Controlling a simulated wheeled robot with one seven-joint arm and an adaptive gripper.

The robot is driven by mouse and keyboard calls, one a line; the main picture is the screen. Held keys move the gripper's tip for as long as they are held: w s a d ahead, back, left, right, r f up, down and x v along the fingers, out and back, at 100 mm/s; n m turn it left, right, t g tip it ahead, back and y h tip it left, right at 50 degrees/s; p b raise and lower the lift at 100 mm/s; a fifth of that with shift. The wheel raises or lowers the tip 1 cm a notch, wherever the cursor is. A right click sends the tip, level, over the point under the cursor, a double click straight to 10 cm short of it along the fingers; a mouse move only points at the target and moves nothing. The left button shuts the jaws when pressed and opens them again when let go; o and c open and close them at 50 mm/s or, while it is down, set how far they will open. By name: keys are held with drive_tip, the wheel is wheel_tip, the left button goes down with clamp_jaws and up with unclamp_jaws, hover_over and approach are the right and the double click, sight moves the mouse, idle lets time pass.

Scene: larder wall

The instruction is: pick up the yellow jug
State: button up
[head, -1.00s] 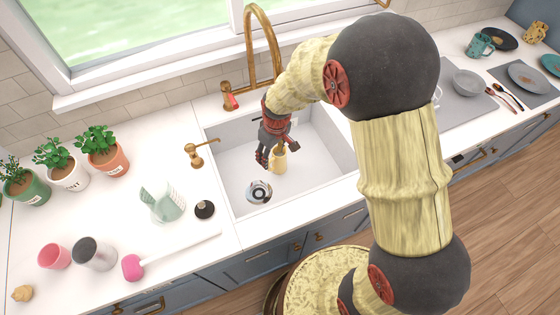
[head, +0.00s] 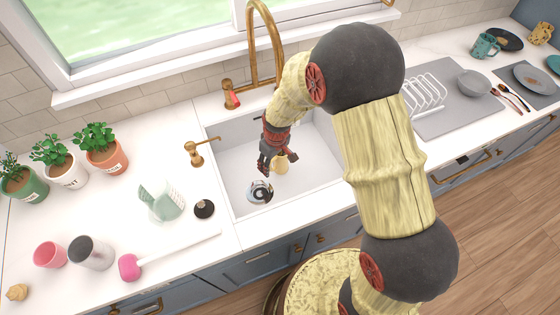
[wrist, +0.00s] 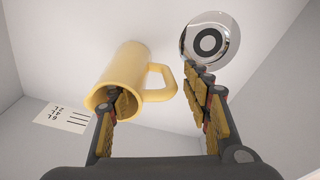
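The yellow jug (wrist: 125,72) is in the sink, and its handle (wrist: 160,82) points right in the wrist view. In the head view the jug (head: 281,166) is partly hidden by my gripper (head: 270,160). In the wrist view my gripper (wrist: 155,85) is open. Its left finger overlaps the jug's mouth, with the tip seemingly just inside the rim. Its right finger is to the right of the handle, with a gap between them. I cannot tell if the left finger touches the jug.
The sink (head: 235,135) has steep walls around the jug. A metal drain (wrist: 210,41) is close to the right finger. The brass faucet (head: 281,60) rises behind my arm. A dish rack (head: 425,95) is to the right; a green holder (head: 160,202) is to the left.

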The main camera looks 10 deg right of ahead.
clamp_jaws()
idle(0.5)
